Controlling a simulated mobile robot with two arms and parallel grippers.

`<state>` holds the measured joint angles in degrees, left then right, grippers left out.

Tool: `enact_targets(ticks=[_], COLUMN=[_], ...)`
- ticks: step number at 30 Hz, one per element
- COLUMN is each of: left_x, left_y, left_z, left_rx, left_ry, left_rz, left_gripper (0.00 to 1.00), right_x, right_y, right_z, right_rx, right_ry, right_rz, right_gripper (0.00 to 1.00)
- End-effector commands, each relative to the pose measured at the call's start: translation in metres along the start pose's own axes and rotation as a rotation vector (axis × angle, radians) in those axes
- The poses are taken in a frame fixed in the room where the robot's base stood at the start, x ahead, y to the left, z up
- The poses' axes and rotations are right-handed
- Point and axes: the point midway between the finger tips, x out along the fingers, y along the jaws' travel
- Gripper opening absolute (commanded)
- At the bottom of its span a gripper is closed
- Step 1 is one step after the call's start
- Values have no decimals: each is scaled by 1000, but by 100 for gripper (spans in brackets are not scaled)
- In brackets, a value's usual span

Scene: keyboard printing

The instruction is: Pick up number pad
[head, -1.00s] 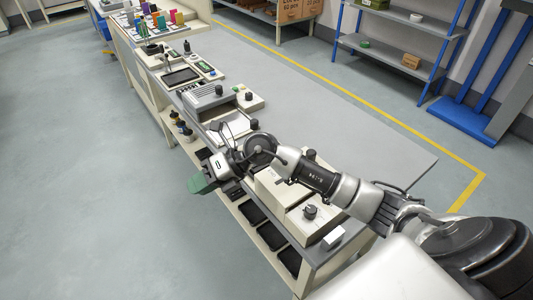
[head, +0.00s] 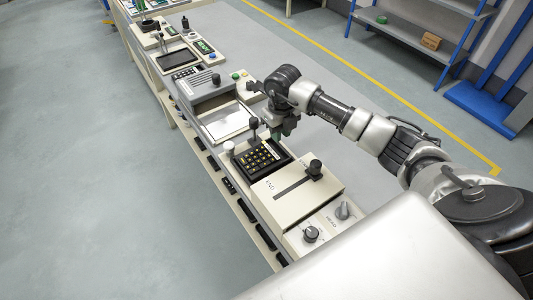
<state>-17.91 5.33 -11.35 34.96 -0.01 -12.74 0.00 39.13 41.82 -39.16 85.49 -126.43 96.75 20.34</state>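The number pad (head: 262,157) is a black keypad with rows of small light and yellow keys. It sits on the bench in a row of beige control units. My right gripper (head: 276,135) hangs just above and behind the pad's far right corner, pointing down, with a bit of green at its tip. The fingers are small and dark here, so I cannot tell whether they are open or shut. The pad appears to lie on the bench, apart from the gripper. My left gripper is not in view.
A beige unit with a slot and black knob (head: 296,190) adjoins the pad in front. A white-knobbed lever (head: 229,148) and a black-knobbed lever (head: 253,124) stand close to the pad. A tray-like unit (head: 225,122) lies beyond. The grey benchtop (head: 330,150) behind is mostly clear.

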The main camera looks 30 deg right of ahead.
Motion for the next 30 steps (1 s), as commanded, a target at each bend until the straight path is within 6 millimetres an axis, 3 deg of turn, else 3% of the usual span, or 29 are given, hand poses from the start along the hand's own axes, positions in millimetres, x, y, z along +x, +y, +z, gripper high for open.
enact_targets(ticks=[2, 5, 13, 22, 23, 27, 30], left_x=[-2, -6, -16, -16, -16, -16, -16], left_y=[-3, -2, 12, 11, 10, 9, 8], left_z=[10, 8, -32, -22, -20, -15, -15], left_rx=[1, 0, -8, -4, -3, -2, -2], left_ry=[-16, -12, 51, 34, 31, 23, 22], left_rz=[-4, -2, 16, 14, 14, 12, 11], left_gripper=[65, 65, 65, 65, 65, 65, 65], right_x=[5, 12, 51, 58, 58, 58, 58], right_y=[0, -1, -3, -3, -3, -3, -3], right_z=[-1, -1, -2, -2, -2, -2, -2], right_rx=[1, 0, 1, -1, 0, 0, 0], right_ry=[2, 2, 1, -1, -1, -1, -1], right_rz=[0, 1, 2, 1, 1, 1, 1], right_gripper=[23, 23, 23, 23, 22, 0, 0])
